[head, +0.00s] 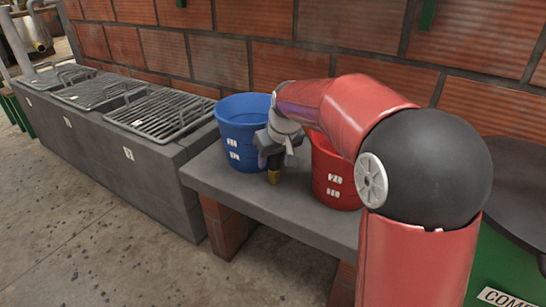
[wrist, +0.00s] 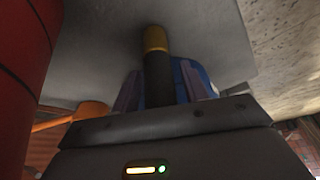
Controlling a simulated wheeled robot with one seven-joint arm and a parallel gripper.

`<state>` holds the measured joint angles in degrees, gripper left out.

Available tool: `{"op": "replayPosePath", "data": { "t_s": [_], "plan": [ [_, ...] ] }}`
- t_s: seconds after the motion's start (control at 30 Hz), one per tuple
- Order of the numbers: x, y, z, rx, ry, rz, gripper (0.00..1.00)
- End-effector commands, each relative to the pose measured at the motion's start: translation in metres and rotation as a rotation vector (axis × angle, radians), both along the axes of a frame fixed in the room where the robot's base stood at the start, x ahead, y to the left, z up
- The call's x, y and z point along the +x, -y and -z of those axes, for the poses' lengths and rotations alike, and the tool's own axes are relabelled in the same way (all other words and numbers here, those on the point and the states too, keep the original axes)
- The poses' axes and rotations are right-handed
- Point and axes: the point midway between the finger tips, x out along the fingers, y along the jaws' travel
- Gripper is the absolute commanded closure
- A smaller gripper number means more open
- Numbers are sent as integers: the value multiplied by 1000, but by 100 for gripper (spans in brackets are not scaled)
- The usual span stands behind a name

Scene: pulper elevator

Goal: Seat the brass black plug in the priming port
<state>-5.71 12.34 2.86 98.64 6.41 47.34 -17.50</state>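The plug is a short upright cylinder with a black body (wrist: 158,82) and a brass end. The brass end points down in the head view (head: 273,177), at the grey bench top. In the wrist view, it appears to meet the bench surface, though contact is not certain. My gripper (head: 277,158) points down over the plug, with a finger on either side. In the wrist view, a strip of blue shows between the plug and the right finger, so the fingers look open around it. I cannot make out the priming port in either view.
A blue bucket (head: 240,117) stands close to the left of my gripper. A red bucket (head: 330,180) stands close to the right, partly behind my arm. The bench front edge (head: 275,212) is near. Grill grates (head: 160,112) on a grey counter lie left; a brick wall rises behind.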

Motion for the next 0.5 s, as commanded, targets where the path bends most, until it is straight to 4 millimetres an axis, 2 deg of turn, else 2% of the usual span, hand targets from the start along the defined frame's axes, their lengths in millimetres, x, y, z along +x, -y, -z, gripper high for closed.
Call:
{"op": "replayPosePath", "data": {
  "t_s": [0.3, 0.5],
  "plan": [
    [0, 0, -2, 0, 0, 0, 51],
    [-6, 3, -23, 1, 4, 0, 51]
  ]
}}
